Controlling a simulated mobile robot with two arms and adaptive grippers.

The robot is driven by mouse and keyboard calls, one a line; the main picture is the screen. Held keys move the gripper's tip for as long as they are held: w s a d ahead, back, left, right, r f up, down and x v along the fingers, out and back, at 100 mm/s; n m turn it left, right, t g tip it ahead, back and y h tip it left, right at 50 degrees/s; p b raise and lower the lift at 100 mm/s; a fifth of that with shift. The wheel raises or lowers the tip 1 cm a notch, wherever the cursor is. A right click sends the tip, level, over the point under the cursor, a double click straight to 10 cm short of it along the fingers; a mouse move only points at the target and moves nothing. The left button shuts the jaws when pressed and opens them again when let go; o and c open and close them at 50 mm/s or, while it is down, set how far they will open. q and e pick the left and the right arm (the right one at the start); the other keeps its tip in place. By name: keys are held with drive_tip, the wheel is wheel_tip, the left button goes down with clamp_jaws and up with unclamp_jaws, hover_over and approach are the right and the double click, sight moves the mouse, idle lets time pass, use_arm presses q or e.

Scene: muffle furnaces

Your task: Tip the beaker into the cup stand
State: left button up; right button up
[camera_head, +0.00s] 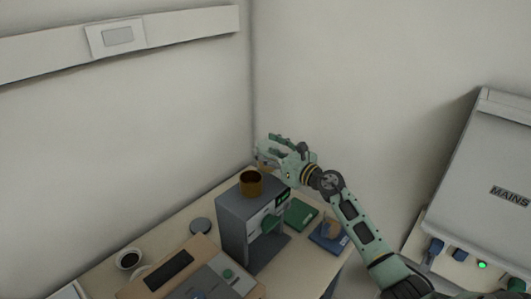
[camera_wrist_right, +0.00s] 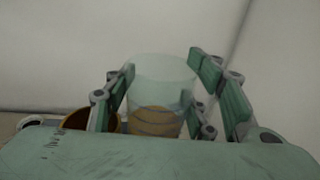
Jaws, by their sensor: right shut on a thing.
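My right gripper (camera_head: 272,151) is shut on a clear beaker (camera_wrist_right: 160,82), which stands between its fingers in the right wrist view. The lower part of the beaker looks orange-brown; I cannot tell whether that is its contents or something seen through it. In the head view the beaker is mostly hidden by the gripper. A brown, open-topped round cup (camera_head: 251,188), which seems to be the cup stand, sits on a grey box-shaped device. The gripper is behind and to the right of it, apart from it. Its rim also shows in the right wrist view (camera_wrist_right: 77,120).
The grey device (camera_head: 236,215) has a green knob on its front. Green (camera_head: 300,213) and blue (camera_head: 328,238) items lie to its right. A white cup with dark contents (camera_head: 129,259) and a grey round lid (camera_head: 200,226) are at left. Walls stand close behind.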

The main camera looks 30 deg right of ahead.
drive_tip(key=shift+s+d+f+b, duration=0.1)
drive_tip(key=shift+s+f+b, duration=0.35)
drive_tip(key=shift+f+b, duration=0.25)
drive_tip(key=shift+w+f, duration=0.1)
drive_tip(key=shift+f, duration=0.15)
wheel_tip(320, 180, down, 2)
drive_tip(key=shift+f+b, duration=0.1)
drive_tip(key=shift+b, duration=1.05)
drive_tip(key=shift+r+n, duration=0.35)
drive_tip(key=shift+n, duration=0.25)
drive_tip(key=shift+r, duration=0.1)
drive_tip(key=shift+a, duration=0.2)
drive_tip(key=shift+r+n, duration=0.15)
drive_tip(key=shift+n, duration=0.25)
use_arm(q)
drive_tip(key=s+f, duration=0.4)
drive_tip(key=shift+s+d+f+g, duration=0.15)
drive_tip(key=shift+s+d+g, duration=0.05)
drive_tip(key=shift+s+g, duration=0.1)
drive_tip(key=shift+w, duration=0.4)
use_arm(e)
drive_tip(key=shift+a, duration=0.1)
